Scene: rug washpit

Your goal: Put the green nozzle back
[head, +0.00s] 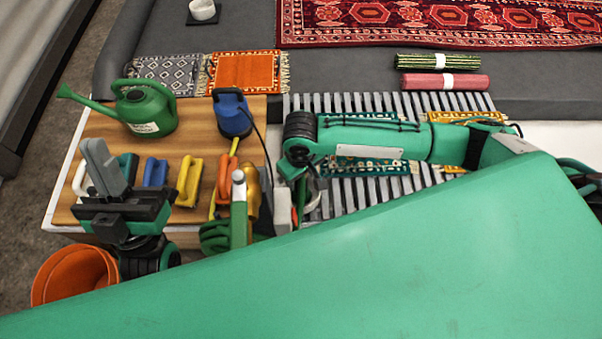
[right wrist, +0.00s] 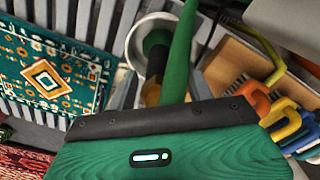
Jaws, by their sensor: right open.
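A green rod-like piece, which looks like the green nozzle (right wrist: 181,50), runs up between the grey fingers of my right gripper (right wrist: 163,90) in the right wrist view. The fingers stand apart, and I cannot tell whether they touch it. A pale round collar (right wrist: 152,38) sits beside the rod. In the head view an upright green piece with a grey top (head: 239,212) stands at the board's right edge; I cannot tell whether it is the same thing. My left gripper (head: 105,165) is over the board's left side, its fingers overlapping in view.
The wooden board (head: 90,128) holds a green watering can (head: 148,108), a blue device (head: 233,116) and several coloured brushes (head: 189,180). A slatted grate (head: 350,103) lies right of it. An orange bucket (head: 75,275) stands at the front left. Green gloves (head: 215,236) hang nearby.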

